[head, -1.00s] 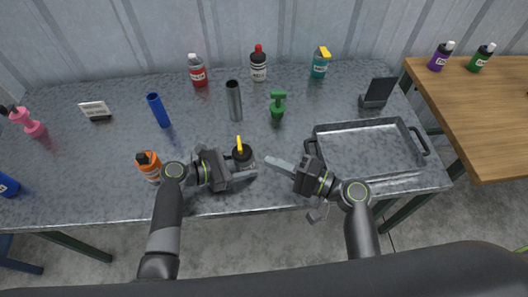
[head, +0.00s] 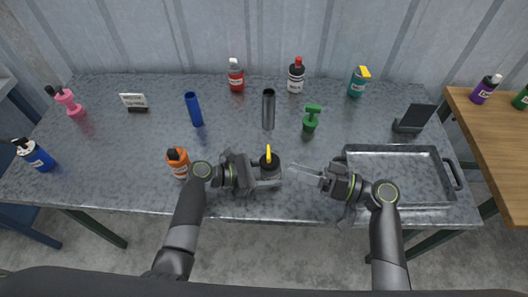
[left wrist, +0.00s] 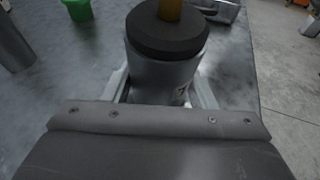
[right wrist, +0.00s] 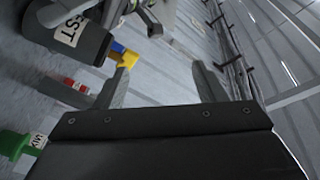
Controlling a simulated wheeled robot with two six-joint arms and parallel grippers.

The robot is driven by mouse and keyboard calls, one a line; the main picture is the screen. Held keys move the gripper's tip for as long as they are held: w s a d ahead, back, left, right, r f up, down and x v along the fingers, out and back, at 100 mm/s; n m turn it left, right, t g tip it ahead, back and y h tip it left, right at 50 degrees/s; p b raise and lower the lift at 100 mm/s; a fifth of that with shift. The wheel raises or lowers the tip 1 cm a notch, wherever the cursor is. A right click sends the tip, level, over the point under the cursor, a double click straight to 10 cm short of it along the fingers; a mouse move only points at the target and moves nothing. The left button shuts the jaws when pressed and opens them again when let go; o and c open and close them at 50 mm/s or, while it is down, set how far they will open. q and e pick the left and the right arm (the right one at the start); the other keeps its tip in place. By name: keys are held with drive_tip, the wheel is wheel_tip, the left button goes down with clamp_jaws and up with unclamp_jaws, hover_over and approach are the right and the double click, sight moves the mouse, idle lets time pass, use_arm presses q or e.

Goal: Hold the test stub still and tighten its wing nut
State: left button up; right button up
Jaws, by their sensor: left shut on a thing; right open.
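The test stub (head: 269,172) is a grey cylinder with a black cap and a yellow wing nut (head: 268,153) on top. It stands upright near the front edge of the table. My left gripper (head: 262,180) is shut around its grey body from the left. In the left wrist view the stub's black cap (left wrist: 167,35) rises between the fingers, and the yellow nut is cut off by the top edge. My right gripper (head: 303,171) is open and empty just right of the stub, apart from the nut. The right wrist view shows the stub's label (right wrist: 70,28) at upper left.
A grey tray (head: 400,152) lies right of my right gripper. An orange bottle (head: 178,162) stands close to my left arm. A grey tube (head: 268,110) and a green item (head: 311,118) stand behind the stub. Several bottles line the back.

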drive_tip(key=w+a+r+n+g, duration=0.2)
drive_tip(key=w+r+n+g, duration=0.45)
drive_tip(key=n, duration=0.75)
approach(269, 156)
drive_tip(key=a, duration=0.4)
drive_tip(key=shift+t, duration=0.45)
drive_tip(key=a, duration=0.8)
drive_tip(key=shift+w+f, duration=0.2)
drive_tip(key=shift+f, duration=0.05)
